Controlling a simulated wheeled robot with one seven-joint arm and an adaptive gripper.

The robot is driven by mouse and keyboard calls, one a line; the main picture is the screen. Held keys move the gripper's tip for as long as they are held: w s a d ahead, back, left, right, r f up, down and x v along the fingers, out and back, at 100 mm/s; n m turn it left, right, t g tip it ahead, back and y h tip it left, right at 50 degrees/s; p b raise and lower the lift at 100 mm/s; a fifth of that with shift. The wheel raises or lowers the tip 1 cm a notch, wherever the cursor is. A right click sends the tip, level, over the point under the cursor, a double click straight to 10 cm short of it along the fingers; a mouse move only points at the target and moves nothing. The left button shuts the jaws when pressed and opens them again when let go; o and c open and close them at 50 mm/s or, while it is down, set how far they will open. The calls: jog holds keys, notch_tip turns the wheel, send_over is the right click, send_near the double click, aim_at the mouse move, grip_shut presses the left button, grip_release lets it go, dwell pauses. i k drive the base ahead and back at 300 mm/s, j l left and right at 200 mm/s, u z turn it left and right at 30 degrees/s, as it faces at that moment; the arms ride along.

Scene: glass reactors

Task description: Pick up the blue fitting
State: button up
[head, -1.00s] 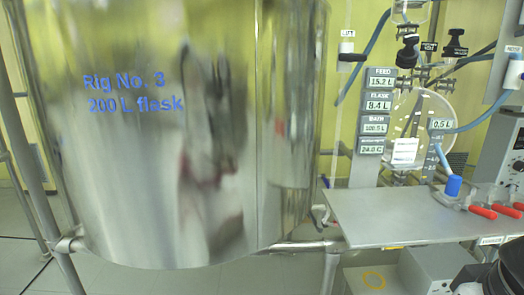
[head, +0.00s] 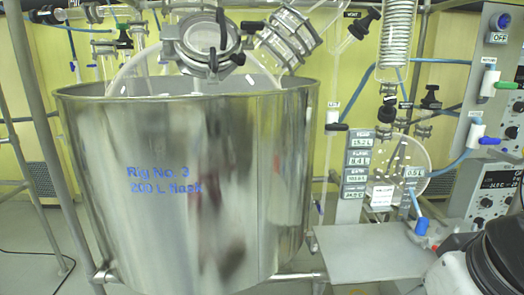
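The blue fitting (head: 422,227) is a small blue piece near the back right of a grey metal shelf (head: 365,253), to the right of the big steel vessel. A light-blue stem or tube (head: 415,202) rises from it towards the upper left. Whether it stands free or is joined to something cannot be made out. A black and pale part of what looks like my arm (head: 490,262) fills the lower right corner, beside the shelf. My gripper's fingers do not show.
The steel vessel (head: 190,200), marked "Rig No. 3 200 L flask", takes up the left and middle. A display column (head: 355,165) and a round clear flask (head: 405,165) stand behind the shelf. Control boxes (head: 492,190) are at the right. The shelf's front left is bare.

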aim_at(420, 231)
jog(key=z, duration=0.7)
